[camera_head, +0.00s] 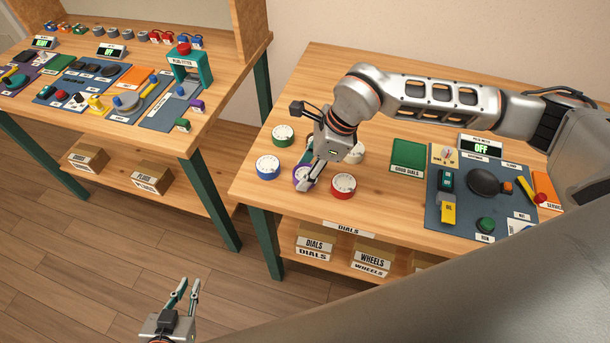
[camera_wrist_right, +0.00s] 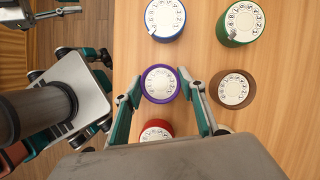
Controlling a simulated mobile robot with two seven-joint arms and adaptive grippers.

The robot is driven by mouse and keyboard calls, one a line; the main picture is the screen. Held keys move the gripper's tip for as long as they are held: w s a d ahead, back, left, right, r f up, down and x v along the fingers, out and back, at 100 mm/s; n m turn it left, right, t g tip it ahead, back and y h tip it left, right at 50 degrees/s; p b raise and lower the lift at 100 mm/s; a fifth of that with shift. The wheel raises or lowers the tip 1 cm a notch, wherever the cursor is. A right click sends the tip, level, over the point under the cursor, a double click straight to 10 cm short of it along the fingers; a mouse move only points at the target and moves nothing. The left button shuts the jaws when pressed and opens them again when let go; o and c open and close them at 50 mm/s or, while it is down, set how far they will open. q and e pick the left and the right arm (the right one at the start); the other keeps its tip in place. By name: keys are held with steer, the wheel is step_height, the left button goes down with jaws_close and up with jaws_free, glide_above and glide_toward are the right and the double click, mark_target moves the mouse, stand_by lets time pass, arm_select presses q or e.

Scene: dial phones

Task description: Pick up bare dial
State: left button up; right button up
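Several round dials with white numbered faces stand on the right table: green (camera_head: 283,134), blue (camera_head: 267,167), purple (camera_head: 300,176), red (camera_head: 343,187) and a cream one (camera_head: 355,152) partly behind the gripper. The wrist view also shows a brown dial (camera_wrist_right: 236,89). I cannot tell which one is called bare. My right gripper (camera_head: 309,185) points down at the purple dial. In the right wrist view its open fingers (camera_wrist_right: 163,88) stand on either side of the purple dial (camera_wrist_right: 160,84), with a small gap visible. My left gripper (camera_head: 182,290) is open and empty, away from the table.
Right of the dials lie a green "good dials" tray (camera_head: 408,155) and a dark work mat (camera_head: 465,222) with phone parts and a display reading OFF (camera_head: 481,146). Boxes stand on the shelf below. Another table (camera_head: 215,115) with parts is at the left.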

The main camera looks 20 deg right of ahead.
stand_by(0.3)
arm_select(q)
steer(key=shift+s+f, duration=0.1)
steer(key=shift+f, duration=0.3)
arm_select(e)
step_height(320, 180, up, 20)
